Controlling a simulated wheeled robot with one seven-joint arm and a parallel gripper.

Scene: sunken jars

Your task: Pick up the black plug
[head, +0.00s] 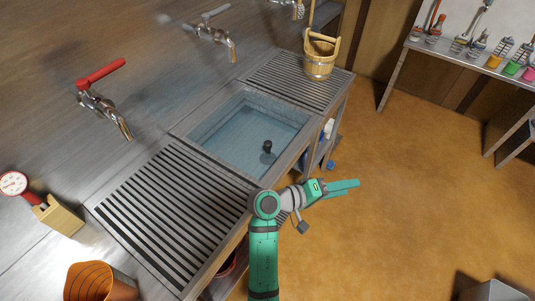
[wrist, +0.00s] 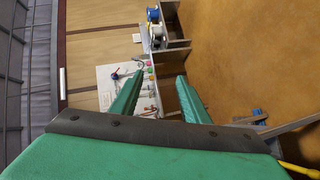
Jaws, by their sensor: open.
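The black plug (head: 267,147) stands in the water-filled sink basin (head: 215,135) in the head view, near the right part of the basin. Its lower part is seen through the water. My gripper (head: 352,186) is to the right of the sink, past its front edge and over the floor, apart from the plug. In the wrist view my gripper (wrist: 152,97) shows two green fingers spread apart with nothing between them. The plug is not in the wrist view.
Ribbed drainboards (head: 165,215) flank the basin. A wooden bucket (head: 320,55) stands on the far one. A red-handled tap (head: 105,105) and a grey-handled tap (head: 215,38) reach out from the wall. An orange pot (head: 90,282) is at lower left. The floor at right is mostly clear.

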